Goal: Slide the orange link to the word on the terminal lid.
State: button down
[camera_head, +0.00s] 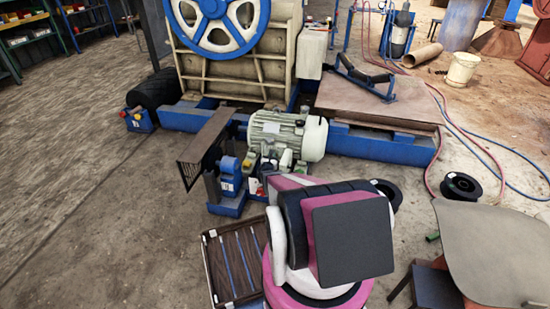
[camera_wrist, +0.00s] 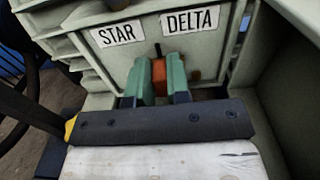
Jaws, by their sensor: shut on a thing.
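In the wrist view, the orange link (camera_wrist: 159,77) stands between the two green fingers of my gripper (camera_wrist: 161,72), which are shut on it. The fingers hide its sides and the black bar hides what is lower down. A small dark pin (camera_wrist: 158,49) shows just above it. The pale terminal lid (camera_wrist: 125,58) is behind, with a white label STAR (camera_wrist: 118,33) at upper left and a white label DELTA (camera_wrist: 190,20) at upper right. The link sits below the labels, near the gap between them. In the head view my arm hides the gripper and the link.
A small brown round part (camera_wrist: 195,74) lies just right of the fingers. In the head view, the pale motor (camera_head: 300,137) sits on the blue frame (camera_head: 380,147). Black reels (camera_head: 461,187) lie at right.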

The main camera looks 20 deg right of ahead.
jog(key=shift+w+a, duration=0.75)
jog(key=shift+a, duration=0.3)
jog(key=c, duration=1.1)
grip_release()
jog(key=shift+a, duration=0.1)
